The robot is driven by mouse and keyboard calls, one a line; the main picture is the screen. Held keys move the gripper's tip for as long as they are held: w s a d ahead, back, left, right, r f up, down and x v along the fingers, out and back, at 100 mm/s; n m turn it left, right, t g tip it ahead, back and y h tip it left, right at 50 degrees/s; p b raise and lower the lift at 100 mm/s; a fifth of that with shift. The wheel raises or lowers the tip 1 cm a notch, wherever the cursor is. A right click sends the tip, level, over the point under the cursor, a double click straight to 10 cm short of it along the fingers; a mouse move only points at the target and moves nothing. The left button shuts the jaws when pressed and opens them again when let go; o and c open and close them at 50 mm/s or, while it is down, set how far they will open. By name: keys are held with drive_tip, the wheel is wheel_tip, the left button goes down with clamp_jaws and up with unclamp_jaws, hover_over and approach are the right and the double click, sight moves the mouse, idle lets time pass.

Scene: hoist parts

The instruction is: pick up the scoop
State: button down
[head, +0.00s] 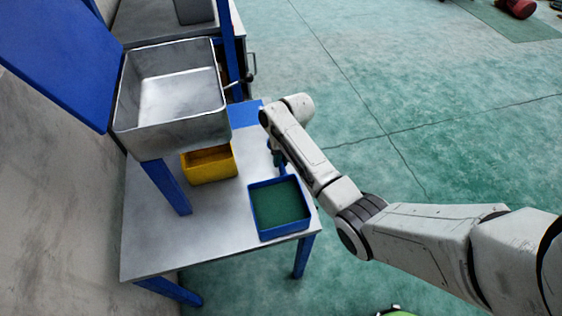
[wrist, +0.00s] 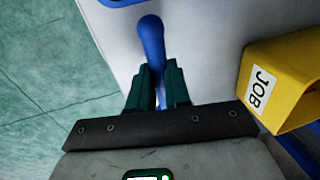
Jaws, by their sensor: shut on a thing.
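In the wrist view, the scoop (wrist: 150,38) shows as a rounded blue handle running down between the dark green fingers of my gripper (wrist: 158,88). The fingers are shut on this handle. The rest of the scoop is hidden by the fingers and the gripper body. In the head view, my gripper (head: 278,157) is mostly behind my arm, low over the right edge of the table, just beyond the blue tray. I cannot tell whether the scoop touches the table.
A blue tray (head: 264,236) with a green inside stands on the table (head: 155,240) at the front right. A yellow bin (head: 212,175), labelled JOB in the wrist view (wrist: 262,92), stands left of my gripper. A metal basin (head: 172,137) rises above the table. Floor at right is open.

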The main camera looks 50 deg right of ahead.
drive_tip(key=s+d+r+b, duration=0.1)
drive_tip(key=s+d+r, duration=0.6)
drive_tip(key=d+r, duration=0.3)
drive_tip(key=shift+s+d+r, duration=0.2)
drive_tip(key=shift+d, duration=0.8)
drive_tip(key=c, duration=1.6)
unclamp_jaws()
clamp_jaws()
